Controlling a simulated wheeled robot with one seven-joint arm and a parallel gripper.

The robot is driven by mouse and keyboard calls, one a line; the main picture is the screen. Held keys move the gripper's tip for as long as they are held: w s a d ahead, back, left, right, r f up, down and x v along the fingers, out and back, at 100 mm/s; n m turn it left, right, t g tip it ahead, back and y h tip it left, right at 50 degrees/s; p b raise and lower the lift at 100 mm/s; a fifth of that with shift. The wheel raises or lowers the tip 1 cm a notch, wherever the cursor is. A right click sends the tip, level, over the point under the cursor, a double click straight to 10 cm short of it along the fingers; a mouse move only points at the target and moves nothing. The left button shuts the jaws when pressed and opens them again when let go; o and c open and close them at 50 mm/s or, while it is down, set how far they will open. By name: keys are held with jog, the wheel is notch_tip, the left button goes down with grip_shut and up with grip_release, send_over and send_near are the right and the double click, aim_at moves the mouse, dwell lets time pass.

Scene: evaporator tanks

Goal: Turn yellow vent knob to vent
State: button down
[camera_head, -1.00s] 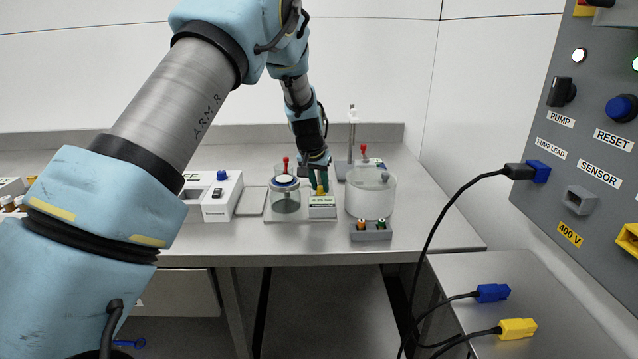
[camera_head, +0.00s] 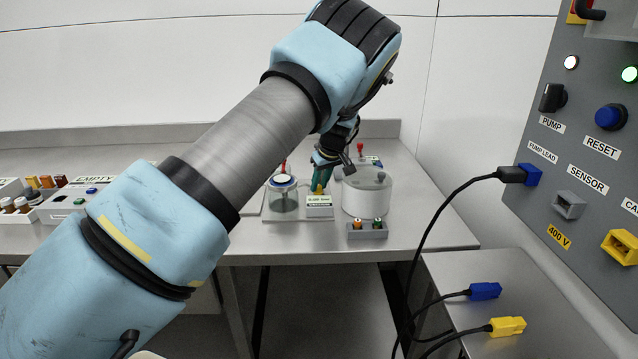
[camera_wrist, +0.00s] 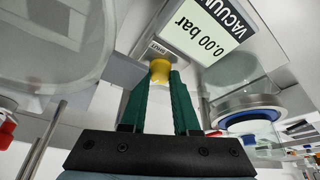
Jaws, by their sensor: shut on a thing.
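The yellow vent knob (camera_wrist: 159,72) sits on a light grey unit in the wrist view, just below a small label. My gripper (camera_wrist: 160,78) is shut on the knob, with its green fingers on either side of it. In the head view the knob (camera_head: 318,190) shows only as a small yellow spot at my fingertips (camera_head: 320,182). A display (camera_wrist: 208,32) beside the knob reads VACUUM and 0.00 bar. The knob's exact pointing direction cannot be told.
A small glass vessel with a blue-ringed lid (camera_head: 283,192) stands left of my gripper. A larger clear tank (camera_head: 367,195) stands close on the right. A small block with orange and green plugs (camera_head: 367,231) sits in front. A control panel (camera_head: 590,150) is at the far right.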

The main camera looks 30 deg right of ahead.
jog(key=shift+d+n+y, duration=0.15)
jog(key=shift+n+y, duration=0.35)
jog(key=shift+n, duration=0.9)
jog(key=c, duration=0.7)
grip_release()
jog(key=shift+o, duration=0.2)
jog(key=shift+b, duration=0.3)
jog(key=b+v, duration=0.3)
jog(key=v, duration=0.7)
jog(key=shift+d+r, duration=0.15)
jog(key=shift+r, duration=0.25)
